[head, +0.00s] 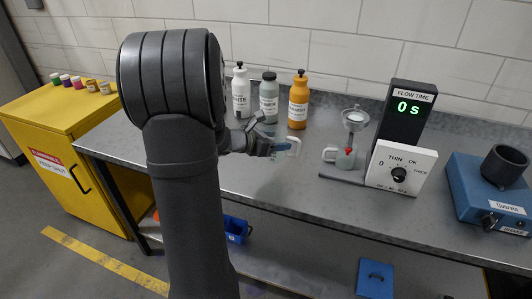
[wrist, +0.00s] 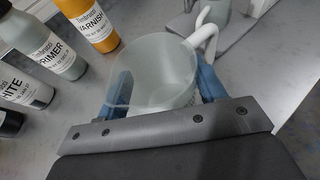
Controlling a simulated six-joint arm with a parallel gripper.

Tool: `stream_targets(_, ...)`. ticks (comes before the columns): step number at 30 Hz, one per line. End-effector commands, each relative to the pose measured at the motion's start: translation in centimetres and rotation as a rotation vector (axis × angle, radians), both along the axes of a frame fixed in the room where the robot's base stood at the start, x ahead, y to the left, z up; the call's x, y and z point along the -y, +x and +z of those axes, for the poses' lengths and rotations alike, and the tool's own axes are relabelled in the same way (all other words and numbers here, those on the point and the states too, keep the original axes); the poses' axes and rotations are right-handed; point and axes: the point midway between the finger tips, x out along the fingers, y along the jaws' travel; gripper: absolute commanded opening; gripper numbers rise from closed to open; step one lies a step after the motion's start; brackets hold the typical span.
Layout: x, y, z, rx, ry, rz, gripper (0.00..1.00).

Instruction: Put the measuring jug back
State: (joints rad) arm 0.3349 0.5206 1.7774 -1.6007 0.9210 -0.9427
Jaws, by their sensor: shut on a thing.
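A translucent measuring jug (wrist: 150,75) with a white handle sits between the blue fingers of my gripper (wrist: 166,88) in the wrist view. My gripper is shut on it, one finger on each side. The jug's mouth faces the camera, and no contents can be made out. In the head view my gripper (head: 272,148) is above the grey bench, with the jug's white handle (head: 294,147) pointing right; the clear body barely shows. I cannot tell whether the jug touches the bench.
White, primer (head: 269,98) and varnish (head: 299,102) bottles stand behind my gripper. To its right is a funnel stand (head: 354,122) with another handled cup (head: 338,157) below, beside the flow timer (head: 405,115) reading 0 s. A blue device (head: 480,190) stands far right. Bare bench lies in front.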

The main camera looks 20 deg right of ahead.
Motion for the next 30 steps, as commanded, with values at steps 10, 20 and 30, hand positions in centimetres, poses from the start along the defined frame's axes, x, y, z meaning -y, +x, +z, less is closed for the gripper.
stream_targets(10, -1.6, 3.1, -2.6, -0.001, 0.001, -0.001, 0.38)
stream_targets(20, -1.7, 3.1, -6.1, 0.002, -0.001, 0.000, 0.38)
stream_targets(30, -1.7, 3.1, -6.5, 0.001, 0.000, 0.000, 0.38)
